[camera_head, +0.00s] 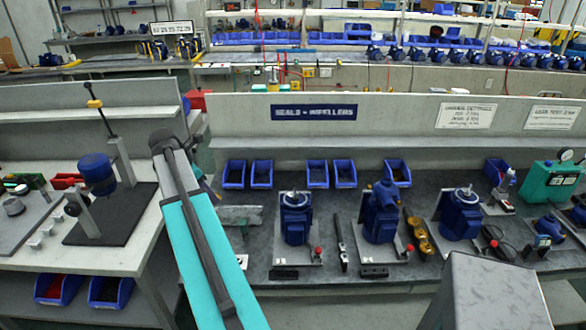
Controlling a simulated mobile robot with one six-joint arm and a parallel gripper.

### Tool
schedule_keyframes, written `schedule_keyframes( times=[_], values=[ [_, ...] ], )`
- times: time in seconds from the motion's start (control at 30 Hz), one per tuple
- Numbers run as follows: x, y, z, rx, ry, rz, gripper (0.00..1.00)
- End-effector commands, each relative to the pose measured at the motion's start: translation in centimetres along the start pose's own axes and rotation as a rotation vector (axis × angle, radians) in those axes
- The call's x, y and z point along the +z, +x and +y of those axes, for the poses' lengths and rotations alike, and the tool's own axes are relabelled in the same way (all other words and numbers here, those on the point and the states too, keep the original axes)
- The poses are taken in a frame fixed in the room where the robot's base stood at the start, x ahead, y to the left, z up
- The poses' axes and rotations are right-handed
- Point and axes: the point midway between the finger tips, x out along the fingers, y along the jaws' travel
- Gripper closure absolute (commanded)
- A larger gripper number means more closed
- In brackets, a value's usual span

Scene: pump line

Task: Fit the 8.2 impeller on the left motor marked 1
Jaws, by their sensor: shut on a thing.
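The left motor (296,222) is a blue upright body on a grey plate on the dark bench, with a pale round face and a short shaft on top. Its number cannot be read. The 8.2 impeller cannot be made out in this view. Several gold-coloured round parts (418,236) lie in a row right of the middle blue unit (381,214); their markings are too small to read. My arm crosses the view left of the left motor. My gripper and anything in it do not show.
A third blue motor (460,218) stands to the right, near a teal case (550,182). Blue bins (317,174) line the bench's back. A red-knobbed part (318,252) and a dark bar (341,243) flank the left motor's right side. A left table (100,262) carries a stand.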

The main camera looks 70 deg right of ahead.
Motion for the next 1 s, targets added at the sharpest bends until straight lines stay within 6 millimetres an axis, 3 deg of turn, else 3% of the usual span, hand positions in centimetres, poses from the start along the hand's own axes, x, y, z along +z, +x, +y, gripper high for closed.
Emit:
schedule_keyframes(
  times=[0.1, 0.6, 0.8, 1.0],
  values=[
    [3.7, 0.8, -1.2, 0.003, -0.003, -0.001, 0.77],
    [17.0, 4.1, -7.5, 0.017, -0.035, 0.000, 0.77],
    [21.6, 5.1, -10.6, 0.021, -0.048, -0.001, 0.77],
    [24.5, 5.8, -12.8, 0.026, -0.058, -0.001, 0.77]
  ],
)
